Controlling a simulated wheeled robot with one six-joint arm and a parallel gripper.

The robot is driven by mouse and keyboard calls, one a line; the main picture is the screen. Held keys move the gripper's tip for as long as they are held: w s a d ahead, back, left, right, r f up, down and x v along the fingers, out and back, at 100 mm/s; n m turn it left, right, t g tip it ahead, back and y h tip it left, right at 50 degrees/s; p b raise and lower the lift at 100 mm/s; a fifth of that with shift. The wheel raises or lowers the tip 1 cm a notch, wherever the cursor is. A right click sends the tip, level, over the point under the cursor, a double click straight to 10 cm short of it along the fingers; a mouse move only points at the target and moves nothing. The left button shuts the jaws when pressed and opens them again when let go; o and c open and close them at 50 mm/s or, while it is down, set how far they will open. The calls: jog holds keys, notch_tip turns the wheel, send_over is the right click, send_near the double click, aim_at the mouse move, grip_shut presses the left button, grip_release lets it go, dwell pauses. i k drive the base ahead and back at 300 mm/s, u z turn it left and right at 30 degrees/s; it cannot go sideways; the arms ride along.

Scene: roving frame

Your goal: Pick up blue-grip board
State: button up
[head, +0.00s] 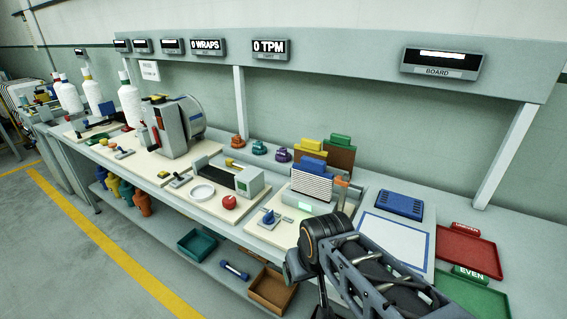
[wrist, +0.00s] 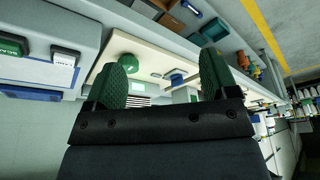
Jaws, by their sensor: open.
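The blue-grip board (head: 312,163) stands at the front of a group of upright boards on the bench, in the head view. Its blue grip is on top, and its lower part meets a white ribbed holder (head: 310,185). A yellow-grip board (head: 311,145) and a brown board with a green grip (head: 340,141) stand behind it. My gripper (wrist: 163,75) is open and empty in the wrist view, its two green-padded fingers wide apart. I cannot make out the blue-grip board clearly in the wrist view. My arm covers part of the bench in the head view.
Red (head: 467,251) and green (head: 472,297) trays are farther right. A red ball (head: 229,202) and a blue knob (head: 269,217) are to the left.

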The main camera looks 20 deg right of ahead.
aim_at(309, 178)
jog(key=k, duration=0.55)
jog(key=u, duration=0.9)
jog(key=i, duration=0.75)
jog(key=u, duration=0.65)
jog(key=i, duration=0.75)
jog(key=z, duration=0.9)
jog(key=i, duration=0.85)
jog(key=z, duration=1)
